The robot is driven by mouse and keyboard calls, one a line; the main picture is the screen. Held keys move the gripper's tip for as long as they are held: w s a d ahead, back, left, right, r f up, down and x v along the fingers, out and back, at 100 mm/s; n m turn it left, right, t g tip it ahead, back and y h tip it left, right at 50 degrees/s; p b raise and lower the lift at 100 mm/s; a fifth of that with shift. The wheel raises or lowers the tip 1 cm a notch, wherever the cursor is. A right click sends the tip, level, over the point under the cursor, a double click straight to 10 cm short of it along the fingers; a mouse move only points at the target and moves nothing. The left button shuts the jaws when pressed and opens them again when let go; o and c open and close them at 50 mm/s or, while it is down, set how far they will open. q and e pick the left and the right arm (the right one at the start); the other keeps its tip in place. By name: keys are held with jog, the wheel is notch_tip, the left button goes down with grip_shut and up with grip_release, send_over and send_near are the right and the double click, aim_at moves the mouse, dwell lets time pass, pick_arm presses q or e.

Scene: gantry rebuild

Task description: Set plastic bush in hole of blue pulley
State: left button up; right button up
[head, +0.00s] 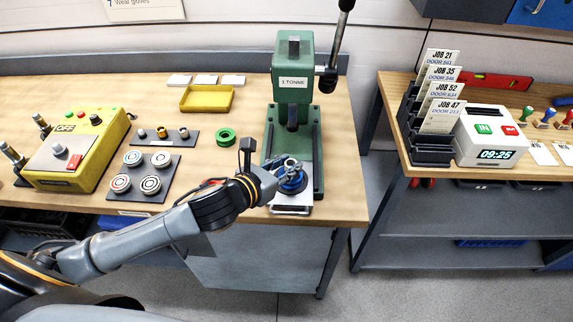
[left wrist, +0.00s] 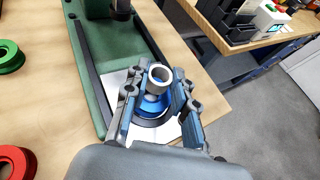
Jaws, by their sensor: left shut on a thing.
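The blue pulley (head: 293,187) lies on a white sheet at the foot of the green press; it also shows in the left wrist view (left wrist: 153,107). My left gripper (head: 287,168) is over the pulley, and its fingers also show in the left wrist view (left wrist: 156,92). It is shut on the pale plastic bush (left wrist: 160,74), which is upright with its open end up. The bush appears over the pulley's middle. Its lower end is hidden, so I cannot tell whether it is in the hole. My right gripper is not in view.
The green press (head: 292,75) stands just behind the pulley, its ram overhead. A green pulley (head: 226,137), a dark tray of bushes (head: 165,143), a tray of round parts (head: 139,190) and a yellow control box (head: 77,155) are to the left. The bench's right edge is close.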

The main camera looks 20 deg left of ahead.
pick_arm(q)
jog(key=shift+f+b, duration=0.4)
jog(key=shift+f, duration=0.55)
jog(key=shift+f, duration=0.15)
jog(key=o, duration=1)
jog(key=v, duration=0.7)
jog(key=shift+s+a, duration=0.1)
jog(key=shift+s, duration=0.1)
